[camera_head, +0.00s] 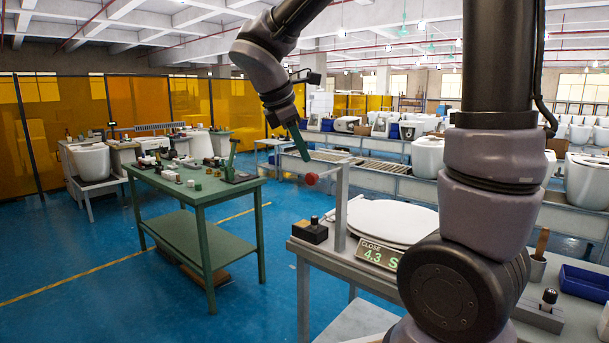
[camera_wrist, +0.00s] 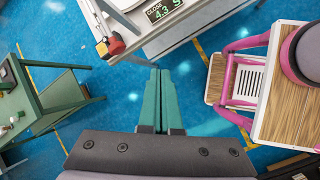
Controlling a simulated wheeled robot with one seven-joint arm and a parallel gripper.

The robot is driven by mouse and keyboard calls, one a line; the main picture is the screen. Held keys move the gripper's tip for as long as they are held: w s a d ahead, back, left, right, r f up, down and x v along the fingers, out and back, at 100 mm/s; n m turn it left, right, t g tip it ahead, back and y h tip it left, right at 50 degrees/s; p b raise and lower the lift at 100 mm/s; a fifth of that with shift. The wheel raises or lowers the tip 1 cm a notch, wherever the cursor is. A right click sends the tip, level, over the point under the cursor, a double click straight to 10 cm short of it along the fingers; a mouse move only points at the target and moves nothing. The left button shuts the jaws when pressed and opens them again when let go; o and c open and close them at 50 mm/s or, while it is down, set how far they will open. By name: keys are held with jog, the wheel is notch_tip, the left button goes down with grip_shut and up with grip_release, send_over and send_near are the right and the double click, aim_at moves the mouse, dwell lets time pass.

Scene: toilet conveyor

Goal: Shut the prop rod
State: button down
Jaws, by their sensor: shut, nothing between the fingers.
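A grey upright post with a short crossbar (camera_head: 341,200) stands at the left end of the grey bench; I take it for the prop rod. A red knob (camera_head: 311,178) sits at the crossbar's left end; in the wrist view the red knob (camera_wrist: 116,46) is left of my fingers. My gripper (camera_head: 303,153) hangs just above and left of the knob, pointing down, with green fingers. In the wrist view my gripper (camera_wrist: 160,72) is shut and empty, apart from the knob. A white lid (camera_head: 390,220) lies flat right of the post. A display (camera_head: 379,254) reads CLOSE 4.3 S.
A black block with a small knob (camera_head: 310,231) sits at the bench's left corner. A green table (camera_head: 200,192) with small parts stands left. A pink-framed wooden stand (camera_wrist: 230,85) is right in the wrist view. Blue floor (camera_head: 278,205) lies open between table and bench.

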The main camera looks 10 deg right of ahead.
jog(key=w+a+f+n+t+h, duration=0.2)
jog(key=w+a+n, duration=0.2)
jog(key=a+n, duration=0.2)
jog(key=n, duration=0.1)
send_near(309, 182)
notch_tip(309, 182, down, 4)
jog(key=w+d, duration=0.2)
jog(key=d, duration=0.1)
jog(key=shift+w+d+f, duration=0.1)
jog(key=shift+w, duration=0.05)
jog(key=w+d, duration=0.1)
jog(key=d, duration=0.1)
jog(key=w+d, duration=0.4)
jog(key=shift+d, duration=0.35)
jog(key=shift+s, duration=0.1)
jog(key=shift+a, duration=0.1)
